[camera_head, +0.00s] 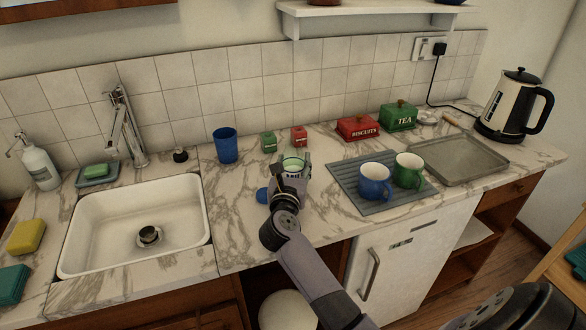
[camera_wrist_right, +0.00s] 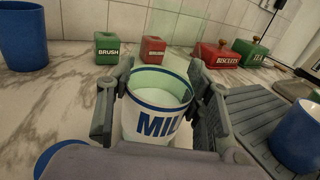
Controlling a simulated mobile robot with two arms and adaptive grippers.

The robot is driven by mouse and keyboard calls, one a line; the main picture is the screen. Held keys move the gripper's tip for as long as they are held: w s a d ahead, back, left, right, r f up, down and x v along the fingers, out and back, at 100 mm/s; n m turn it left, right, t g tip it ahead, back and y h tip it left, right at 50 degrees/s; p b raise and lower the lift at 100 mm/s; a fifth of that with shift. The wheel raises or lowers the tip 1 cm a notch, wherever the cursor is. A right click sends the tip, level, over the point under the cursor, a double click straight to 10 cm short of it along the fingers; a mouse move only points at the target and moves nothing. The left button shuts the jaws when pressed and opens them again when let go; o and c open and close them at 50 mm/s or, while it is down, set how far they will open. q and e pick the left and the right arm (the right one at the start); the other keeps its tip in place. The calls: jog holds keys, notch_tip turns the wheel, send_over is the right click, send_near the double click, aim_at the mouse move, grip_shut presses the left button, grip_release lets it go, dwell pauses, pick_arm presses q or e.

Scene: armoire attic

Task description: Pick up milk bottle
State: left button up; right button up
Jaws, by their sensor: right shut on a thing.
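In the head view only the greenish rim of the bottle (camera_head: 292,164) shows above my right gripper (camera_head: 291,178). The rest is hidden behind the gripper. My left gripper is not in view.
A blue cup (camera_head: 225,146), green box (camera_head: 269,142) and red box (camera_head: 299,136) stand behind. A blue mug (camera_head: 374,184) and green mug (camera_head: 408,171) sit on a grey mat (camera_head: 348,178) to the right. The sink (camera_head: 100,235) is left. A blue round thing (camera_head: 262,195) lies beside the gripper.

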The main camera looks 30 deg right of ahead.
jog(key=c, duration=0.7)
jog(key=shift+r, duration=0.15)
